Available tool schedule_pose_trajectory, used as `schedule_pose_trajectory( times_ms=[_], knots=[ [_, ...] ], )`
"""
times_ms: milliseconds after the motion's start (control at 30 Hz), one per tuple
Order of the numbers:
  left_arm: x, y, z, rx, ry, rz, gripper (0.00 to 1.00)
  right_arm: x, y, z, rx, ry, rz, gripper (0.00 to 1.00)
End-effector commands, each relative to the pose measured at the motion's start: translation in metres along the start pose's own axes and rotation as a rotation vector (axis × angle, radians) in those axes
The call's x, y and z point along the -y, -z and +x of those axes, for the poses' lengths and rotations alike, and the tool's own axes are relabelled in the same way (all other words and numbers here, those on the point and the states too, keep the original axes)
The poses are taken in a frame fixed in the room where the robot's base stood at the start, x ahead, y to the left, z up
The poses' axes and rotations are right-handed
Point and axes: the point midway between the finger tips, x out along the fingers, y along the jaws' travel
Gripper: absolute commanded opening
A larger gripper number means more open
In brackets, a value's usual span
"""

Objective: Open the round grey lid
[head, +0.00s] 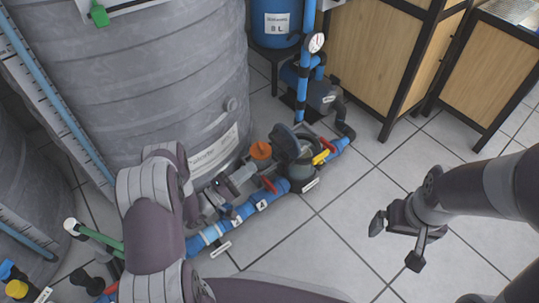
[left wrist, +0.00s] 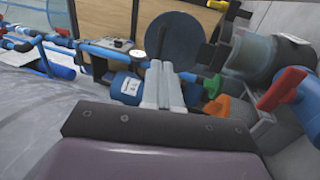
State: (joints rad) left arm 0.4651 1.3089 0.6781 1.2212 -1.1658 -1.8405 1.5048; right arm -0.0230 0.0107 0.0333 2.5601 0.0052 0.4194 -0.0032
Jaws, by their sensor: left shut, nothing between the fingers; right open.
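The round grey lid (head: 285,142) stands tilted up on edge above its dark housing (head: 303,172) on the floor pipework. In the left wrist view the lid (left wrist: 170,40) is a dark disc standing up, beside the wide grey open-looking mouth of the housing (left wrist: 258,50). My left gripper (head: 238,176) is left of the lid and low over the pipes, partly hidden by my arm. Its closed fingers (left wrist: 164,84) show in front of the lid, empty; I cannot tell whether they touch it. My right gripper (head: 396,243) is open and empty above the floor tiles.
A large grey tank (head: 165,75) stands behind my left arm. Blue pipes (head: 240,213) with red handles and an orange knob (head: 261,150) surround the housing. A pump (head: 318,92) and wooden cabinets (head: 375,55) stand at the back. Floor at right is clear.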

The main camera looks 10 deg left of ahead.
Motion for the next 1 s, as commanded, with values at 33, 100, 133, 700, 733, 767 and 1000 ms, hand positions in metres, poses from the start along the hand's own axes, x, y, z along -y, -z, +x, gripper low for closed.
schedule_pose_trajectory(
  times_ms=[33,100,133,700,733,767,1000],
  knots=[
    [0.005,0.0,0.011,0.005,-0.001,0.002,0.0,0.0,-0.001,0.009,0.0,0.0,0.0,1.0],
    [0.005,-0.001,0.026,0.006,-0.001,0.002,0.0,0.0,-0.002,0.015,0.0,0.0,0.0,1.0],
    [0.005,0.0,0.032,0.004,-0.001,0.003,0.0,0.0,-0.002,0.018,0.0,0.0,0.0,1.0],
    [0.0,0.001,0.086,-0.001,0.002,0.002,0.0,0.0,-0.005,0.04,0.0,0.0,0.0,1.0],
    [0.0,0.001,0.086,-0.001,0.002,0.002,0.0,0.0,-0.005,0.04,0.0,0.0,0.0,1.0],
    [0.0,0.001,0.086,-0.001,0.002,0.002,0.0,0.0,-0.005,0.04,0.0,0.0,0.0,1.0],
    [-0.013,0.001,0.094,0.0,0.054,0.002,0.0,0.0,-0.002,0.016,0.0,0.0,0.0,1.0]
  ],
)
